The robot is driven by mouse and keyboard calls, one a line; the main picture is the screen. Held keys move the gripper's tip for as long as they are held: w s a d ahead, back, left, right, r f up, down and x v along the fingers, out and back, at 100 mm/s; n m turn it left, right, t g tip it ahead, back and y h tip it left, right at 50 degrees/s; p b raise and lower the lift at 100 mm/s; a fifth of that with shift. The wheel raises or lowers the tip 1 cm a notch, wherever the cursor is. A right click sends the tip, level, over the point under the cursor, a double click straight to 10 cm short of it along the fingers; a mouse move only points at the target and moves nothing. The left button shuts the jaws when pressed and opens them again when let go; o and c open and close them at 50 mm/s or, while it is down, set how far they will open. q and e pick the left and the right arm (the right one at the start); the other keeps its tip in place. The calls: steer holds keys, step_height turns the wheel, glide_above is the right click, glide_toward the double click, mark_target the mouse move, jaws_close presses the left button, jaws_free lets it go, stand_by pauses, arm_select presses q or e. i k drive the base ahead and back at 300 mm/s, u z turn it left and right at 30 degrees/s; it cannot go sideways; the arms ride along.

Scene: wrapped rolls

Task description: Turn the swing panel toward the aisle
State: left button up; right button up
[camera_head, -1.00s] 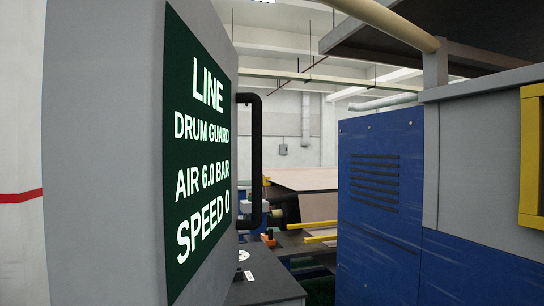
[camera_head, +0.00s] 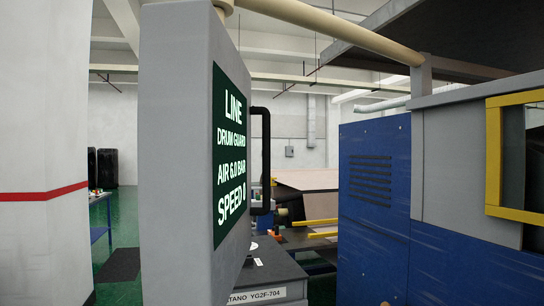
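The swing panel (camera_head: 178,150) is a tall grey slab standing upright at the left of centre in the head view. A dark green screen (camera_head: 231,158) on its face reads LINE, DRUM GUARD, AIR 6.0 BAR, SPEED 0, and is seen at a steep angle. A black U-shaped handle (camera_head: 266,160) sticks out from its right edge. A cream pipe (camera_head: 345,30) meets its top. Neither of my grippers is in view, and nothing is seen touching the handle.
A blue machine cabinet (camera_head: 375,190) with a yellow-framed window (camera_head: 493,160) fills the right. A grey labelled cabinet (camera_head: 270,272) stands below the panel. A white column (camera_head: 40,130) with a red stripe is at the left. Green floor (camera_head: 125,225) shows between column and panel.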

mark_target(195, 110)
steer(key=u, duration=0.15)
steer(key=i, duration=0.95)
steer(key=z, duration=0.1)
